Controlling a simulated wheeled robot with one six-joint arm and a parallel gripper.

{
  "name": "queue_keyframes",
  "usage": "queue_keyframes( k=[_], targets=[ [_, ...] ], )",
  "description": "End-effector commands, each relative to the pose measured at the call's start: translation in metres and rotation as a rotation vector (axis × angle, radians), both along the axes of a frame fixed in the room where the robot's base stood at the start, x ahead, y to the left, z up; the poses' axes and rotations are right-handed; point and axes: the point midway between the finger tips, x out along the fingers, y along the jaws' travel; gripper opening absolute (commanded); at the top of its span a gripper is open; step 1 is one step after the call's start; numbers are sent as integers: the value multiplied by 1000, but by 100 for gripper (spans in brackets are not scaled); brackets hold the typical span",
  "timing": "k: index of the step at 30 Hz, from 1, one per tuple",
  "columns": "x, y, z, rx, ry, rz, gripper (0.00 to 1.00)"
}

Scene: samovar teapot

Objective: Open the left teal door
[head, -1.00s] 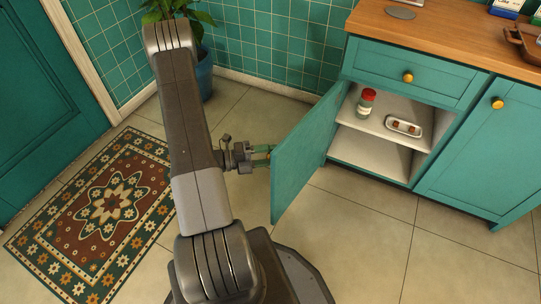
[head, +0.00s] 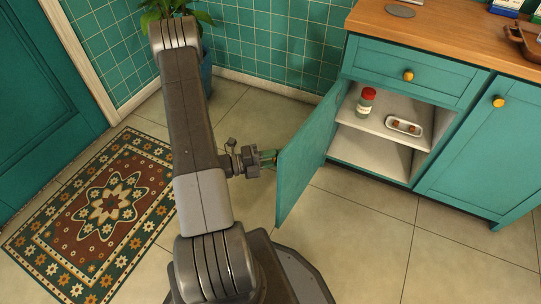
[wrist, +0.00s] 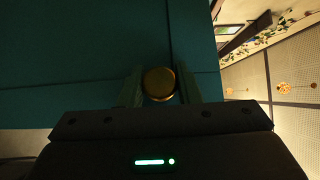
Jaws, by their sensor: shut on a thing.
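The left teal door (head: 306,160) of the cabinet stands wide open, swung out from the cabinet front toward my arm. My gripper (head: 268,158) is at the outer face of the door, near its free edge. In the wrist view my gripper (wrist: 159,88) is shut on the door's round brass knob (wrist: 159,84), one finger on each side. The door face (wrist: 85,50) fills most of that view. In the head view the knob is hidden behind the door and gripper.
Inside the open cabinet, a red-lidded jar (head: 366,103) and a small white dish (head: 404,126) stand on the shelf (head: 385,123). The right door (head: 480,150) and the drawer (head: 400,72) are shut. A patterned rug (head: 95,215) lies left of my arm. Floor in front is clear.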

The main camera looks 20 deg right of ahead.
Motion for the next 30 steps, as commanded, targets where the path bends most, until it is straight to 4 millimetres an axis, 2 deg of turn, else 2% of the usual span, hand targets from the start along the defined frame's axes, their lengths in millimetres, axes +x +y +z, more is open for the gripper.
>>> queue_keyframes(
  k=[6,9,20,21,23,24,30],
  targets=[
    [-36,-25,-4,3,0,46,0],
    [-46,-31,-3,3,-1,47,0],
    [-51,-34,0,5,-1,45,0],
    [-51,-34,0,5,0,45,34],
    [-51,-34,0,5,0,45,46],
    [-51,-34,0,5,0,46,51],
    [-50,-34,0,4,-1,47,51]
  ],
)
